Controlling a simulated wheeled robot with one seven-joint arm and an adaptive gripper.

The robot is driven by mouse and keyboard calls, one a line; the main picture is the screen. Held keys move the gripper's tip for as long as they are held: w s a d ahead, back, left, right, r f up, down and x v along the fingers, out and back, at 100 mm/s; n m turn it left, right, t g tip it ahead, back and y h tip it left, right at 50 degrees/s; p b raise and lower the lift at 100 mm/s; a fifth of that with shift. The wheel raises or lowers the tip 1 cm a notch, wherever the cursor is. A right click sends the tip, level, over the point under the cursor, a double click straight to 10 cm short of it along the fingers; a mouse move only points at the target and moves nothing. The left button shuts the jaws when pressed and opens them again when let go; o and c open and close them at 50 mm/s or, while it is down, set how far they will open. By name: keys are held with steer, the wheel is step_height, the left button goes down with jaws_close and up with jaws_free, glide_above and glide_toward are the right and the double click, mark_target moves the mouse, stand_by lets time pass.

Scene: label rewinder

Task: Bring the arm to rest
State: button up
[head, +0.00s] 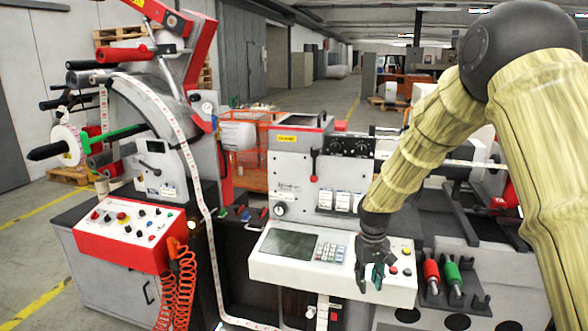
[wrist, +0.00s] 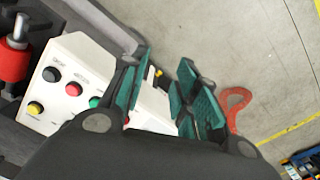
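My gripper (head: 369,280) hangs at the end of my arm, pointing down in front of the white control console (head: 290,270) of the label rewinder. In the wrist view, the teal finger pads of my gripper (wrist: 160,92) stand apart with a gap between them. I see nothing held in that gap. A strip of the console panel with red, black, green and yellow buttons (wrist: 73,89) shows left of the fingers. My arm comes in from the right of the head view and bends down to the console. I cannot tell whether the fingers touch the console.
A red-handled tool (head: 431,272) and a green-handled tool (head: 453,274) stand right of the console. A red control box (head: 125,233) with coiled red hoses (head: 176,295) is at left. A white label web (head: 205,210) runs down the machine. Open floor (wrist: 255,50) shows beyond the fingers.

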steer(key=s+f+m+y, duration=0.1)
steer(key=s+f, duration=0.9)
steer(key=f, duration=0.2)
steer(key=s+f, duration=0.9)
steer(key=f, duration=0.3)
steer(key=s+d+f, duration=0.1)
steer(key=s+f, duration=0.3)
steer(key=s, duration=1)
steer(key=s+f+m, duration=0.1)
steer(key=s+f, duration=0.3)
steer(key=s, duration=1)
steer(key=shift+s+d+f+h, duration=0.15)
steer(key=shift+d+f+h, duration=0.15)
steer(key=shift+d+f, duration=0.1)
steer(key=shift+c, duration=0.2)
steer(key=shift+c, duration=0.8)
steer(key=shift+s+a, duration=0.1)
